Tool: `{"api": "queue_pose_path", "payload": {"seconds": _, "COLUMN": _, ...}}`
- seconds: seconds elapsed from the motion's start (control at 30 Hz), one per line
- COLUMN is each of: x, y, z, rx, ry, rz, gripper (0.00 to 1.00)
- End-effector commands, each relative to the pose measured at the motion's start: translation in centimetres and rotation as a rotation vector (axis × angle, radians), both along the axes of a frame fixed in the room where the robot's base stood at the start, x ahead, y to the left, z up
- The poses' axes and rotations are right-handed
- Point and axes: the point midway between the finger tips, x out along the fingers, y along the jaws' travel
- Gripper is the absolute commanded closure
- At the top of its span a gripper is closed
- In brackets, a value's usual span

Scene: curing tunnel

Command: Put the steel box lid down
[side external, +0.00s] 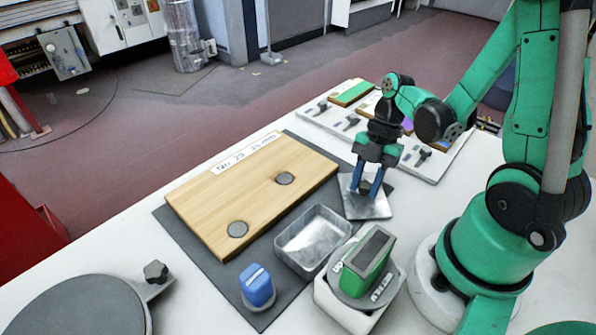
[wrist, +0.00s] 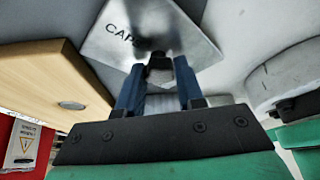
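The steel box lid (side external: 361,207) is a flat, square silver plate at the right end of the dark mat. It also shows in the wrist view (wrist: 185,35), with dark lettering partly hidden by my gripper. The fingers appear shut on the knob. I cannot tell whether the lid touches the mat or hangs just above it. The open steel box (side external: 313,240) stands on the mat, left of and nearer than the lid.
A wooden board (side external: 250,195) with two grey discs lies left of the box. A blue object (side external: 257,286) and a green-topped device (side external: 367,262) stand near the box. A white panel (side external: 345,124) with dark handles lies behind. A round grey plate (side external: 80,308) is front left.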

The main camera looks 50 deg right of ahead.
Motion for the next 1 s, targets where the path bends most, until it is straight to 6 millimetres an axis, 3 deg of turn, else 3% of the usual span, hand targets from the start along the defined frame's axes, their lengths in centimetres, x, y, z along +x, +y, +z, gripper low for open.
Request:
{"api": "queue_pose_path", "payload": {"seconds": 0.03, "x": 0.0, "y": 0.0, "z": 0.0, "rx": 0.0, "ry": 0.0, "rz": 0.0, "gripper": 0.56}}
{"api": "queue_pose_path", "payload": {"seconds": 0.1, "x": 0.0, "y": 0.0, "z": 0.0, "rx": 0.0, "ry": 0.0, "rz": 0.0, "gripper": 0.36}}
{"api": "queue_pose_path", "payload": {"seconds": 0.57, "x": 0.1, "y": -0.3, "z": 0.6, "rx": 0.0, "ry": 0.0, "rz": -0.001, "gripper": 0.36}}
{"api": "queue_pose_path", "payload": {"seconds": 1.0, "x": 0.4, "y": -2.6, "z": 6.4, "rx": 0.0, "ry": 0.001, "rz": -0.002, "gripper": 0.36}}
